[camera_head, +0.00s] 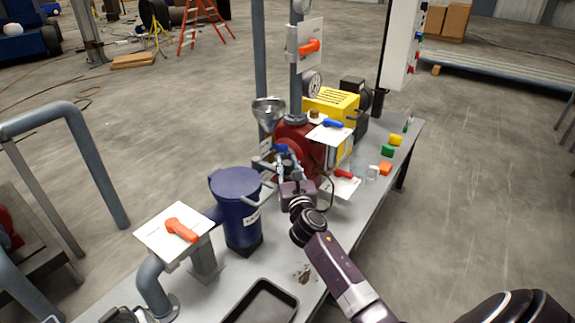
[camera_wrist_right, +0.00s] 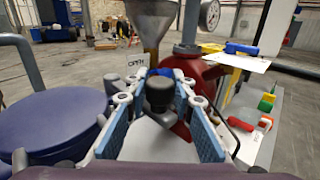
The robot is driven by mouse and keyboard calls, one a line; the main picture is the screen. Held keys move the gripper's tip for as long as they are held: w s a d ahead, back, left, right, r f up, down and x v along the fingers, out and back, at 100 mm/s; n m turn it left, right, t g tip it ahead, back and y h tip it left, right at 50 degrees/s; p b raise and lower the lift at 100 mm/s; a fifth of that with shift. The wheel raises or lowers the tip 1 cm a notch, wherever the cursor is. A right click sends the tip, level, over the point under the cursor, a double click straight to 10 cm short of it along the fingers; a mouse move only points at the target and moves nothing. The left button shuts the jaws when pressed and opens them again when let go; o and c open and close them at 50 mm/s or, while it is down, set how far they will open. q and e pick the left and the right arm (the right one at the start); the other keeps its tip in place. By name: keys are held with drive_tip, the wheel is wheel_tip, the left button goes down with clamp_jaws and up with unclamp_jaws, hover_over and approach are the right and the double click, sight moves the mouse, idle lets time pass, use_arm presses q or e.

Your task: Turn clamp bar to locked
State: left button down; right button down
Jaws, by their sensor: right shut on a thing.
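My right gripper (camera_head: 286,163) reaches in to the front of the red press body (camera_head: 293,135) in the head view. In the right wrist view its blue-padded fingers (camera_wrist_right: 161,98) are closed in on either side of a black knob (camera_wrist_right: 160,92), which I take as the end of the clamp bar. A blue part (camera_wrist_right: 168,73) shows just behind the knob. A small sign reading OPEN (camera_wrist_right: 137,59) stands to the left of it. The rest of the bar is hidden by the fingers and the press. My left gripper is not seen.
A dark blue lidded vessel (camera_head: 237,205) stands close left of the gripper. A metal funnel (camera_head: 268,110) rises behind. Plates with orange (camera_head: 181,230), blue (camera_head: 332,123) and red (camera_head: 344,174) handles are around the press. A black tray (camera_head: 262,303) lies on the bench front.

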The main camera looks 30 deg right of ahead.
drive_tip(key=shift+a, duration=0.15)
drive_tip(key=a+m+g+h+b, duration=0.5)
drive_tip(key=a+m+h, duration=0.1)
drive_tip(key=h, duration=0.1)
drive_tip(key=shift+s+g+b, duration=0.3)
drive_tip(key=shift+s+g, duration=0.1)
drive_tip(key=shift+a, duration=0.1)
drive_tip(key=c, duration=1.6)
unclamp_jaws()
wheel_tip(320, 180, up, 10)
drive_tip(key=shift+f, duration=0.1)
